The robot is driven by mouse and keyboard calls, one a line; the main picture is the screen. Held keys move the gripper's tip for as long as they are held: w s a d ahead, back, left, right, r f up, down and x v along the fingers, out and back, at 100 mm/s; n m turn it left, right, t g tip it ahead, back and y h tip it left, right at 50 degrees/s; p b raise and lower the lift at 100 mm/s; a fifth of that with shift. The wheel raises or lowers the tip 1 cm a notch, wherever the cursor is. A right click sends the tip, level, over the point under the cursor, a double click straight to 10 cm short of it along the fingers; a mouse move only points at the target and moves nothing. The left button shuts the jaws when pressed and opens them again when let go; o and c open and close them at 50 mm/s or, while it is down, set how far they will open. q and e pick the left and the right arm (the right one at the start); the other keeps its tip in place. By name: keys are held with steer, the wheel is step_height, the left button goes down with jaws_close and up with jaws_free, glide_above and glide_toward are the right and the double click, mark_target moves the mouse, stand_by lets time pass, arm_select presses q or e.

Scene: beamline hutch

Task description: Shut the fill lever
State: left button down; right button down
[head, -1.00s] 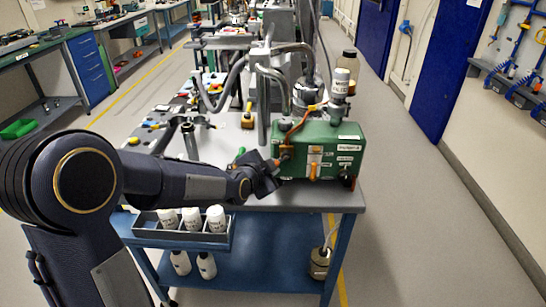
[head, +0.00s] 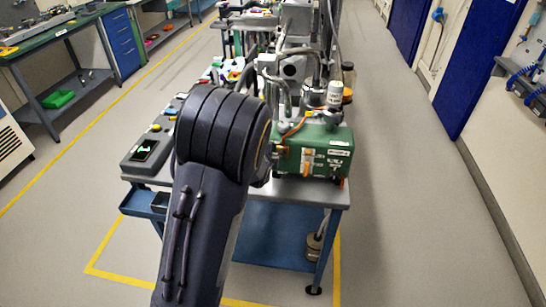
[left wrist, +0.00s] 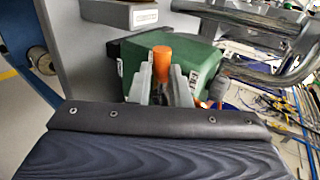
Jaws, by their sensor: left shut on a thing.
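The green box (head: 318,154) stands on the front right of the bench cart, with white labels and orange parts on its front. In the left wrist view the green box (left wrist: 195,62) lies just past my left gripper (left wrist: 161,88). Its two grey fingers are shut on an upright orange lever handle (left wrist: 161,62), whose top sticks out between them. I cannot read a label that names this lever. In the head view my own left arm hides the left gripper and the box's left end. My right gripper is in neither view.
A white-capped bottle (head: 335,95) stands behind the box among grey hoses and pipes. A control panel with a green display (head: 144,150) is at the cart's left. The cart's lower blue shelf (head: 275,238) is below. Floor to the right is clear.

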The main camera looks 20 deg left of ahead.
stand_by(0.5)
arm_select(q)
steer(key=c, duration=1.3)
jaws_free()
steer(key=shift+d, duration=0.1)
steer(key=shift+c, duration=0.2)
steer(key=v, duration=0.7)
steer(key=shift+s+r+p, duration=0.25)
steer(key=shift+s+p, duration=0.05)
steer(key=shift+p, duration=0.05)
steer(key=shift+d, duration=0.1)
